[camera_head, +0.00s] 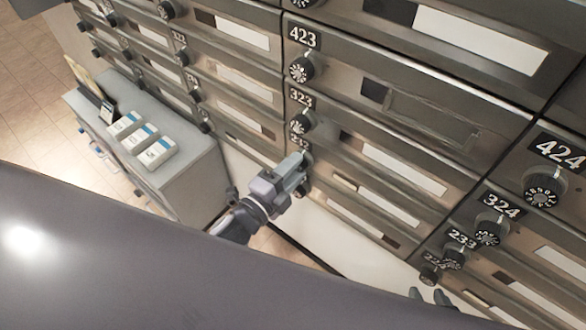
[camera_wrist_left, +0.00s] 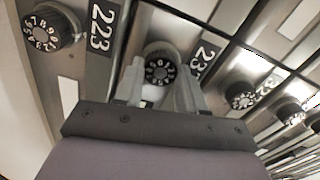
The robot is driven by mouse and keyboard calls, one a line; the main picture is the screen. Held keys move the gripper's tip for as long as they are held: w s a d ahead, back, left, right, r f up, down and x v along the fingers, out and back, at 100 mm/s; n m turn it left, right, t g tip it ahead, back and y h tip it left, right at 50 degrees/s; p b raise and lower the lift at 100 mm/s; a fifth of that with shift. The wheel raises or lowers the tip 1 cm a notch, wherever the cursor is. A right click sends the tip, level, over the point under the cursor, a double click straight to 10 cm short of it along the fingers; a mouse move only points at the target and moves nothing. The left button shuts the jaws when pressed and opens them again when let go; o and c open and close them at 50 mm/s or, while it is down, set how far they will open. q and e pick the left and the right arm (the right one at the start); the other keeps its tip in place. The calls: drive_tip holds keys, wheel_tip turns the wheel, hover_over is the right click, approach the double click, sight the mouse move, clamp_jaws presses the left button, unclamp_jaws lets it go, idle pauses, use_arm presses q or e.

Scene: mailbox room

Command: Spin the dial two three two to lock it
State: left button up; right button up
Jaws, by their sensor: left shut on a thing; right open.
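The dial (camera_wrist_left: 160,71) of mailbox 232 is a black knob with white numerals, seen between my left fingers in the left wrist view. Its 232 label (camera_head: 299,141) is partly covered by the gripper in the head view. My left gripper (camera_head: 298,170) is shut on this dial, one finger on each side. My right gripper (camera_head: 431,297) is open and empty at the bottom of the head view, below the dials on the right.
Other dials sit close by: 323 (camera_head: 303,121) and 423 (camera_head: 302,69) above, 324 (camera_head: 492,231) and 233 (camera_head: 454,256) to the right. Dial 223 (camera_wrist_left: 50,29) shows in the wrist view. A grey cabinet (camera_head: 195,180) with small boxes stands at the left.

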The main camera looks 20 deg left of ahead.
use_arm(q)
drive_tip(key=o, duration=1.1)
drive_tip(key=shift+c, duration=0.2)
drive_tip(key=v, duration=0.7)
drive_tip(key=shift+s+r, duration=0.1)
drive_tip(key=s+a+n+g+y+p, duration=0.4)
drive_tip(key=s+n+p, duration=0.5)
drive_tip(key=n, duration=0.8)
drive_tip(key=s+g, duration=0.1)
drive_tip(key=g, duration=0.1)
drive_tip(key=shift+r+g, duration=0.2)
drive_tip(key=shift+g, duration=0.1)
